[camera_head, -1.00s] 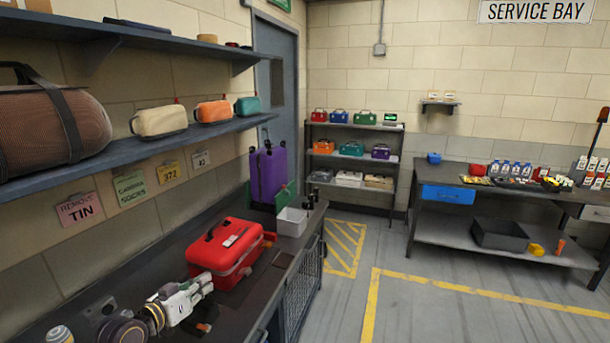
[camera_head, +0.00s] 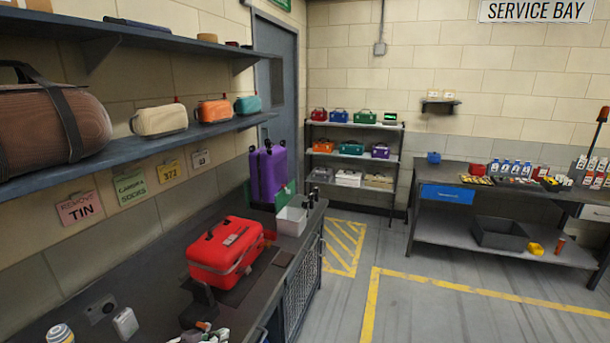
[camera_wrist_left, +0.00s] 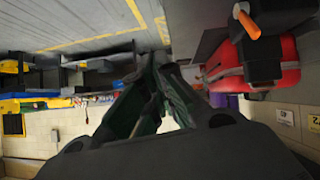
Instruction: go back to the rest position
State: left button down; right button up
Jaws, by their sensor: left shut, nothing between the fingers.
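My left gripper (camera_wrist_left: 160,65) shows in the left wrist view as dark fingers, shut and empty. It is apart from the red case (camera_wrist_left: 285,65), which appears at the right of that view. In the head view only a few white and grey parts show at the bottom edge, and I cannot tell whether they belong to my left arm. The red case (camera_head: 222,257) stands on the dark bench (camera_head: 150,290) in the head view, with its handle up. My right gripper is not in view.
A black block (camera_head: 200,305) stands beside the red case. A white bin (camera_head: 291,222) and a purple suitcase (camera_head: 268,173) are farther along the bench. A shelf (camera_head: 130,145) with bags overhangs the bench. The floor (camera_head: 430,310) to the right is clear.

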pick_arm(q)
jog(key=s+f+n+g+y, duration=0.1)
jog(key=s+f+g+y, duration=0.15)
jog(key=s, duration=0.75)
jog(key=s+f+g+y, duration=0.2)
jog(key=s+f+g, duration=0.2)
jog(key=s, duration=0.6)
notch_tip(320, 180, down, 33)
jog(key=s+g, duration=0.1)
jog(key=s, duration=0.2)
jog(key=s+a+f, duration=0.2)
jog(key=s+f, duration=0.7)
jog(key=s, duration=0.1)
jog(key=s+a+f+g, duration=0.1)
jog(key=s+a+f, duration=0.1)
jog(key=s+f, duration=0.8)
jog(key=shift+s+f, duration=0.3)
jog(key=shift+s, duration=0.45)
